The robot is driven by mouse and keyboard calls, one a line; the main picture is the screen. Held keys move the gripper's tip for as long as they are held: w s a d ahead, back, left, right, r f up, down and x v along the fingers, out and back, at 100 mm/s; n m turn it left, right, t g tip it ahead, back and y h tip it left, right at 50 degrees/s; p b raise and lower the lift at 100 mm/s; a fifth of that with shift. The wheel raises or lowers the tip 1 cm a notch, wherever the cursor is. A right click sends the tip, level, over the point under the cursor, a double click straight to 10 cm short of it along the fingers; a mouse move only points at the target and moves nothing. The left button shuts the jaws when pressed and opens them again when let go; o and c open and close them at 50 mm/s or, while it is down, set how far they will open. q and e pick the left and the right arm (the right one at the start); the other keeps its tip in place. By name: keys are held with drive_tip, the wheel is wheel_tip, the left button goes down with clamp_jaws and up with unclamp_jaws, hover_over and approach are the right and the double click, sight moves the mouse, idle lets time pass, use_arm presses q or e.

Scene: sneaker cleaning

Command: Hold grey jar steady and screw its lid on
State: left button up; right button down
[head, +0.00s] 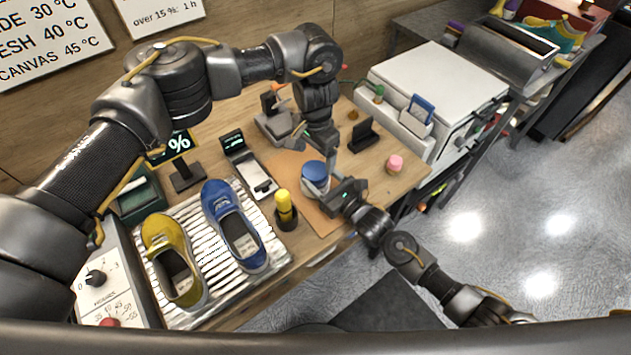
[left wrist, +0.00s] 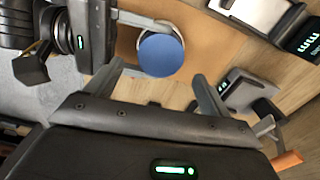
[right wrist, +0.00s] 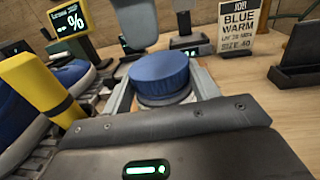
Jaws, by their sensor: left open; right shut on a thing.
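The grey jar (right wrist: 166,99) stands on an orange-brown mat on the table, mostly hidden below its blue lid (right wrist: 160,72). The lid sits on top of the jar; I cannot tell how tightly it is seated. My right gripper (right wrist: 163,92) is shut on the jar, a finger on each side below the lid. The lid also shows in the head view (head: 314,172) and the left wrist view (left wrist: 160,55). My left gripper (head: 318,144) is open and empty, pointing down just behind and above the lid. Its fingers are apart from the lid.
Yellow and blue sneakers (head: 236,228) lie on a ridged tray farther left. A scale (head: 262,184), dark stand (head: 362,135) and pink object (head: 395,162) surround the mat (head: 287,162).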

sight(315, 170)
use_arm(q)
wheel_tip(315, 170, up, 3)
drive_tip(key=n, duration=0.3)
drive_tip(key=shift+f, duration=0.15)
use_arm(e)
drive_tip(key=shift+f, duration=0.25)
use_arm(q)
drive_tip(key=shift+f, duration=4)
drive_tip(key=shift+c, duration=0.4)
drive_tip(key=c, duration=1)
drive_tip(key=shift+o, duration=0.2)
drive_tip(key=m, duration=0.3)
drive_tip(key=shift+m, duration=0.4)
drive_tip(key=shift+s, duration=0.1)
use_arm(e)
drive_tip(key=shift+s, duration=0.1)
